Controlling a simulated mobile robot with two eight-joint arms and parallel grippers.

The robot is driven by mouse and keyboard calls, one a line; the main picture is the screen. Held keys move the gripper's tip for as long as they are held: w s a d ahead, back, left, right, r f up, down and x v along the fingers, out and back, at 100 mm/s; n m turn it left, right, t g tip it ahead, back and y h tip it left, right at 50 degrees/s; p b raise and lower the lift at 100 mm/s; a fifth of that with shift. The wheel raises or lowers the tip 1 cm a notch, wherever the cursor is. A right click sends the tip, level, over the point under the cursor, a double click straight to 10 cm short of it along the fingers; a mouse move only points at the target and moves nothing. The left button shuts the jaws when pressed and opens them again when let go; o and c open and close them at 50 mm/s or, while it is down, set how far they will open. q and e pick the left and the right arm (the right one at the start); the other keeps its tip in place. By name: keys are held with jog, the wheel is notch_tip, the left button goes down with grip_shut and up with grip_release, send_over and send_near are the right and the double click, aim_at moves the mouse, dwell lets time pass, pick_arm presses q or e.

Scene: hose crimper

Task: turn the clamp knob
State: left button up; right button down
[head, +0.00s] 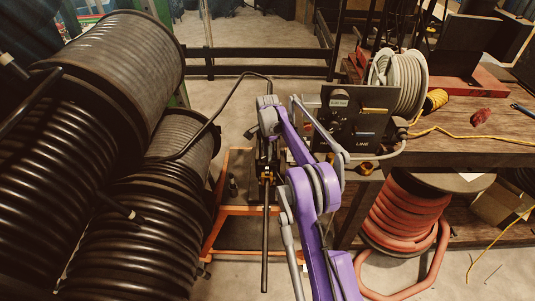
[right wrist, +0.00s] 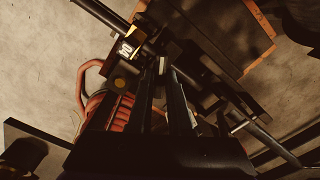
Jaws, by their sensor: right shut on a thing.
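The hose crimper (head: 268,168) is a dark upright tool on an orange-framed cart, with a long black handle (head: 265,240) hanging down at its front. My right arm reaches over it from the bottom, and its purple wrist hides much of the crimper's top. In the right wrist view, my right gripper (right wrist: 166,72) has its dark fingers closed at the crimper, beside a white number label (right wrist: 125,48). It is shut on the clamp knob, which is small, dark and mostly hidden between the fingertips. My left gripper is not in view.
Large black hose reels (head: 110,70) fill the left side. A black hose (head: 215,115) arches from them toward the crimper. At right, a workbench (head: 470,150) carries a dark control panel (head: 355,115) and a grey cable reel (head: 400,82), close to my arm. A red hose reel (head: 405,215) stands below.

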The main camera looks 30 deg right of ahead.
jog(key=shift+m, duration=0.3)
jog(key=c, duration=0.8)
grip_release()
jog(key=shift+c, duration=0.2)
jog(key=shift+r, duration=0.1)
notch_tip(320, 180, up, 11)
jog(key=shift+f+p, duration=0.2)
jog(key=shift+p, duration=0.2)
